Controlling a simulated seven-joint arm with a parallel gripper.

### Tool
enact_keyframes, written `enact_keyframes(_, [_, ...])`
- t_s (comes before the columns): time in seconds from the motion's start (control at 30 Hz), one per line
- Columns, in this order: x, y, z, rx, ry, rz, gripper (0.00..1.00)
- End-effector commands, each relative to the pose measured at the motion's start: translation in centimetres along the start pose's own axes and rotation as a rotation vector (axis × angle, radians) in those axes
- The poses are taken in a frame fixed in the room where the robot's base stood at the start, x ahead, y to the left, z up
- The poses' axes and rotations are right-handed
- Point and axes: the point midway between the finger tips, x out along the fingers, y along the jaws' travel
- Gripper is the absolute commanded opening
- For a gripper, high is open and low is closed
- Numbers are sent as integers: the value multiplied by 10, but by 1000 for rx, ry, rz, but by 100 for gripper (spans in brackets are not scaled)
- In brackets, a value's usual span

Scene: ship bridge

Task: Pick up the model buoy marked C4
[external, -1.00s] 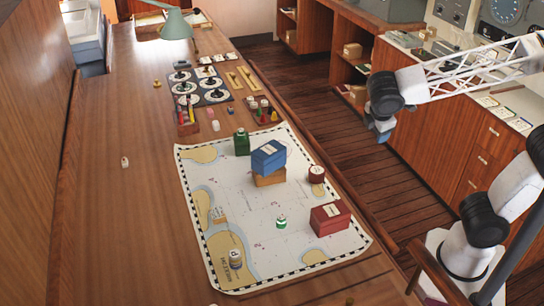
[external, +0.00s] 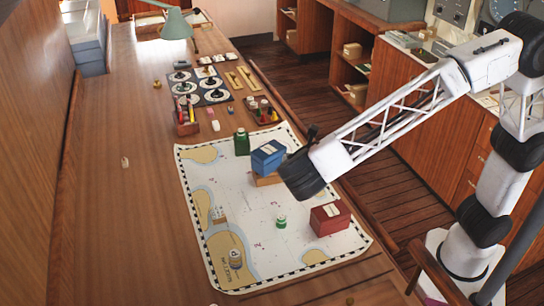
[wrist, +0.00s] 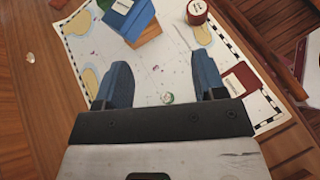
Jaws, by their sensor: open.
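A small green-and-white object (external: 281,221), which looks like a model buoy, stands on the sea chart (external: 270,250). Its marking is too small to read, so I cannot tell whether it is C4. It also shows in the wrist view (wrist: 168,97), between my fingers and close to the gripper body's edge. My gripper (wrist: 163,80) is open and empty, its two blue-grey fingers spread over the chart. In the external view the arm's end hangs over the chart's right side, and the fingers are hidden there.
A red box (external: 330,219) stands right of the green object. A blue box (external: 267,156) rests on a wooden block behind, near a green container (external: 241,143). The wrist view shows a round red tin (wrist: 197,12). The chart's middle is mostly clear.

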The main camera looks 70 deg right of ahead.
Motion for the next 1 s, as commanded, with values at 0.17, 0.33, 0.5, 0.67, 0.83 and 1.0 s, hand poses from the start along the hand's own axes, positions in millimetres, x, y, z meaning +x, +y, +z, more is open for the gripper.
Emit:
enact_keyframes(0.17, [-19, 17, -19, -71, -52, 39, 64])
enact_keyframes(0.33, [-34, 29, -33, -124, -94, 67, 64])
enact_keyframes(0.5, [-39, 36, -52, -165, -127, 86, 64])
enact_keyframes(0.67, [-18, 32, -87, -162, -125, 85, 64])
enact_keyframes(0.83, [5, 26, -126, -164, -125, 84, 64])
enact_keyframes(1.0, [27, 22, -164, -162, -124, 84, 64])
